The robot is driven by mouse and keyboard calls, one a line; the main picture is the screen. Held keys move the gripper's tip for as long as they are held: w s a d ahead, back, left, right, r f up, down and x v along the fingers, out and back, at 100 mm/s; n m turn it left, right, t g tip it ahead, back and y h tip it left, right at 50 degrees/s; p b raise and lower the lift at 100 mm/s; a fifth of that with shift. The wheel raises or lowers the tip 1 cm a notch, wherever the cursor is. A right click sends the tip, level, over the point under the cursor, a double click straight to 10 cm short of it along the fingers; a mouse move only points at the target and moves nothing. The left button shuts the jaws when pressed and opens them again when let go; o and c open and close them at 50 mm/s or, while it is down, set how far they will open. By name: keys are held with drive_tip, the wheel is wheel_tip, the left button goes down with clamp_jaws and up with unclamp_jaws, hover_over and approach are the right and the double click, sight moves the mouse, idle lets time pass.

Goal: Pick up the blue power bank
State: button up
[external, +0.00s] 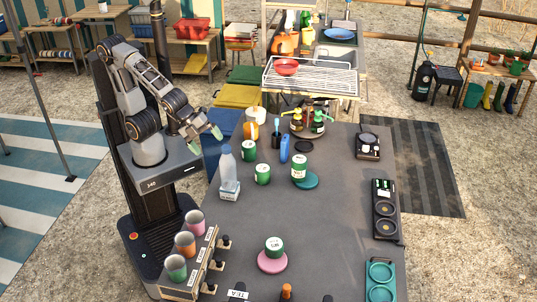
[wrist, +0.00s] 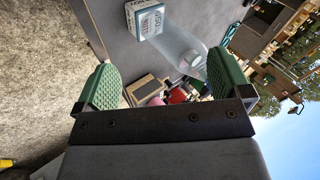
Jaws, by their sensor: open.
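A blue upright object (external: 284,149), which looks like the power bank, stands on the grey tabletop (external: 330,225) in the external view. It is beside a dark cup with a light blue handle (external: 276,138). I cannot make it out in the wrist view. My gripper (external: 205,139) is high at the table's left edge, left of the blue object and well apart from it. In the wrist view my gripper's (wrist: 165,82) two green-padded fingers are spread wide, with nothing held between them.
A clear bottle (external: 228,165) on a small white box (external: 229,190) stands between my gripper and the tabletop's middle. Green-and-white cans (external: 262,174) stand near the blue object. A turntable with pump bottles (external: 308,130) is behind it. The table's centre right is clear.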

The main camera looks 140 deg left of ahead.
drive_tip(key=a+f+m+t+y+b, duration=0.25)
drive_tip(key=a+m, duration=0.65)
drive_tip(key=a, duration=0.5)
drive_tip(key=m+t+y+b, duration=0.2)
drive_tip(key=m, duration=1)
approach(285, 142)
drive_tip(key=s, duration=0.4)
drive_tip(key=shift+g, duration=0.25)
drive_tip(key=x, duration=1.3)
drive_tip(key=shift+d+f, duration=0.1)
drive_tip(key=shift+f, duration=0.25)
drive_tip(key=shift+c, duration=0.3)
drive_tip(key=c, duration=1.1)
